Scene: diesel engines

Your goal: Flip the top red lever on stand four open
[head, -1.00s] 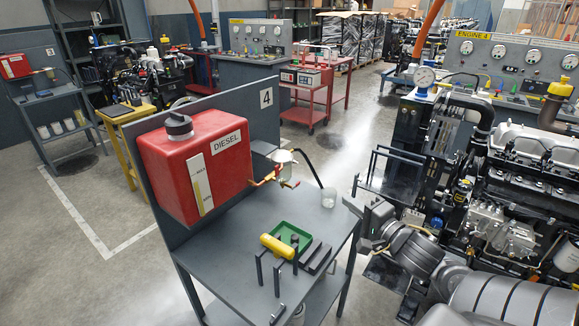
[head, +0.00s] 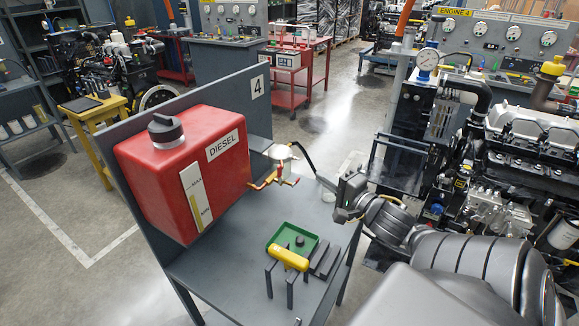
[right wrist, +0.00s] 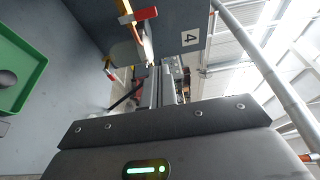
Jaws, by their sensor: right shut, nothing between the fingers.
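Stand four (head: 222,290) is a grey bench with a red diesel tank (head: 180,170) on its back panel. Brass valves with red levers (head: 284,174) stick out right of the tank, beside a pale round filter bowl. In the right wrist view one red lever (right wrist: 138,16) shows near the top; another red piece is lower and smaller. My right gripper (head: 328,184) is over the right part of the bench, right of the levers and apart from them. It is shut and empty. Its exact fingertips are hard to make out. My left gripper is not in view.
A green tray (head: 272,240), a yellow cylinder (head: 289,258) on a dark rack and dark blocks lie on the front of the bench. A black hose (head: 308,160) curves near the filter. A large engine (head: 520,165) stands close on the right.

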